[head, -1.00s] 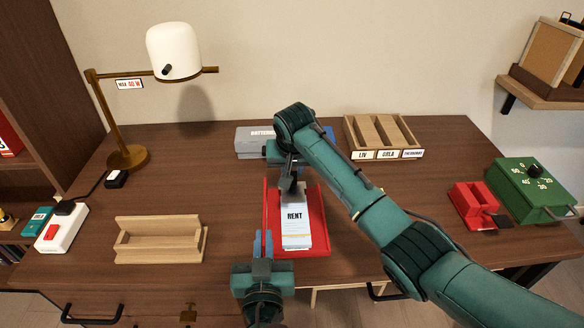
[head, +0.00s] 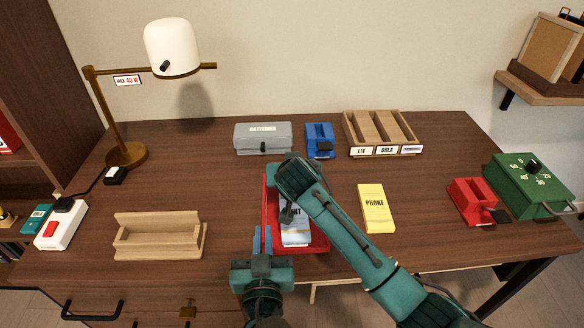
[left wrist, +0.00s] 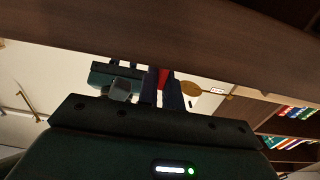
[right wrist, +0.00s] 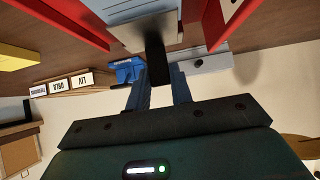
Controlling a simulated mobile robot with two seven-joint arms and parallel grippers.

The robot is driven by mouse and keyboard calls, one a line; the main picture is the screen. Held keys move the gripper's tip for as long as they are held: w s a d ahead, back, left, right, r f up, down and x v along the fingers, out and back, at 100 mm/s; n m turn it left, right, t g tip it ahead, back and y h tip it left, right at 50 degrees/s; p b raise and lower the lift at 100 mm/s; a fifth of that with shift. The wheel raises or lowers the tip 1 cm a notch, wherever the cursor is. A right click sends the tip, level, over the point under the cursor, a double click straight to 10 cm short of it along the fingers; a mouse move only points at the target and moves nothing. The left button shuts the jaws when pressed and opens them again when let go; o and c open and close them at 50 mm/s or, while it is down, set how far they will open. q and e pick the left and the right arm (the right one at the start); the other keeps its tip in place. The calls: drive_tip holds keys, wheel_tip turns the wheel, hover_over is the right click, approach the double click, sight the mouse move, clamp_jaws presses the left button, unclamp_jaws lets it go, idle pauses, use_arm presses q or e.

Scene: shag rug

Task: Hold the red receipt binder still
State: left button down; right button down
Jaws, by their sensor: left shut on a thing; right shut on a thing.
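The red receipt binder (head: 267,190) lies near the desk's front edge, with white and blue papers (head: 296,235) in it. My left gripper (head: 263,240) is shut on the binder's near left edge; a red strip of the binder (left wrist: 163,76) shows between its fingers in the left wrist view. My right gripper (right wrist: 156,88) is shut on a dark lever (right wrist: 155,50) joined to a grey metal plate (right wrist: 150,31) over the papers. In the head view my right arm hides much of the binder's right side and the top of the papers.
A yellow PHONE pad (head: 375,208) lies right of my right arm. A grey BATTERIES box (head: 262,138), a blue punch (head: 319,140) and a wooden sorter (head: 382,132) stand behind. A wooden holder (head: 158,238) is left; a red punch (head: 472,202) is right.

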use_arm(q)
drive_tip(key=shift+w+a, duration=0.1)
drive_tip(key=shift+w, duration=0.05)
use_arm(e)
drive_tip(key=shift+s+a+f, duration=0.2)
drive_tip(key=shift+s+f, duration=0.1)
drive_tip(key=c, duration=1.6)
unclamp_jaws()
drive_tip(key=shift+c, duration=0.2)
drive_tip(key=o, duration=0.4)
drive_tip(key=shift+w+d+r, duration=0.1)
drive_tip(key=shift+w+r, duration=0.05)
drive_tip(key=shift+w, duration=0.05)
drive_tip(key=v, duration=1.2)
use_arm(q)
drive_tip(key=c, duration=1.5)
unclamp_jaws()
